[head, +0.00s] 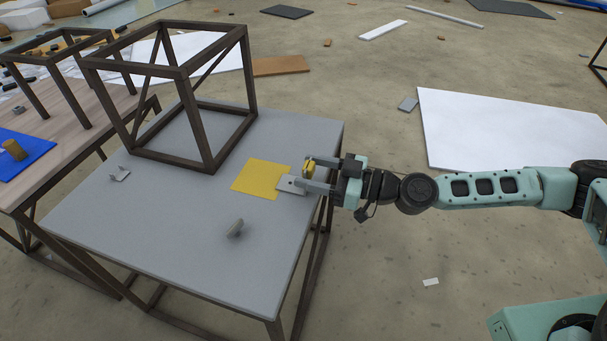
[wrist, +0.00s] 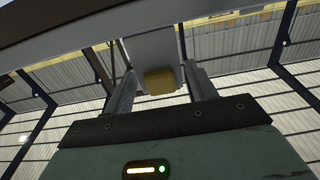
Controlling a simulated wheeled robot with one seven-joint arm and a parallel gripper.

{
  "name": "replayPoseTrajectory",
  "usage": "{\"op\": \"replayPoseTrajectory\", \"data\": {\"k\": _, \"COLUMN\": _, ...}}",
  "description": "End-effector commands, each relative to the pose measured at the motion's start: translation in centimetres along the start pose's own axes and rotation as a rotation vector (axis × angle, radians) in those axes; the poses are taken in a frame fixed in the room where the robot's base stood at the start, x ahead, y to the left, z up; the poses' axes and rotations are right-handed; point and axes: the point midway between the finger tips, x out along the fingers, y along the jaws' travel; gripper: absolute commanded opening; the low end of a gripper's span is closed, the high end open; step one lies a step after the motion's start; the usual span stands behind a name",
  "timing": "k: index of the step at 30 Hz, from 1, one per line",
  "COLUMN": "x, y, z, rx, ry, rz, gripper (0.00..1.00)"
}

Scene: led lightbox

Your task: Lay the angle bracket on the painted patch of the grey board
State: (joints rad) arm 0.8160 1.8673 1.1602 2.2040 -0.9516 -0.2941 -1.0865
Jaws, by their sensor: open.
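The grey board (head: 180,215) is a table top with a yellow painted patch (head: 258,177) near its right edge. The angle bracket (head: 288,185), a flat grey plate with an ochre upright part, is at the patch's right edge, its plate overlapping the yellow only partly in the picture. My gripper (head: 308,173) reaches in from the right with its jaws open, one finger on each side of the ochre part. In the wrist view the ochre part of the bracket (wrist: 160,81) is between my two fingers (wrist: 160,88), with grey plate behind. Contact with the board is unclear.
A dark open frame (head: 184,165) stands at the board's back left. A wooden table (head: 75,150) with a blue mat (head: 22,158) adjoins at left.

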Motion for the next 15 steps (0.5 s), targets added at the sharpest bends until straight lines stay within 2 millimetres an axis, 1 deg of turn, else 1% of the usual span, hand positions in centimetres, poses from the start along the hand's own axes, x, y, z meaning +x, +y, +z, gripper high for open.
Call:
{"op": "replayPoseTrajectory", "data": {"k": 1, "x": 0.8, "y": -0.1, "z": 0.0, "rx": 0.0, "ry": 0.0, "rz": -0.004, "gripper": 0.56}}
{"op": "replayPoseTrajectory", "data": {"k": 3, "x": 1.6, "y": -0.1, "z": 0.0, "rx": 0.001, "ry": -0.001, "rz": -0.003, "gripper": 0.56}}
{"op": "replayPoseTrajectory", "data": {"k": 6, "x": 2.2, "y": 0.0, "z": 0.0, "rx": 0.0, "ry": 0.0, "rz": 0.0, "gripper": 0.56}}
{"op": "replayPoseTrajectory", "data": {"k": 13, "x": 2.2, "y": 0.0, "z": 0.0, "rx": 0.0, "ry": 0.0, "rz": 0.0, "gripper": 0.56}}
{"op": "replayPoseTrajectory", "data": {"k": 14, "x": 2.2, "y": 0.0, "z": 0.0, "rx": 0.0, "ry": 0.0, "rz": 0.0, "gripper": 0.51}}
{"op": "replayPoseTrajectory", "data": {"k": 15, "x": 2.2, "y": 0.0, "z": 0.0, "rx": 0.001, "ry": 0.0, "rz": 0.0, "gripper": 0.4}}
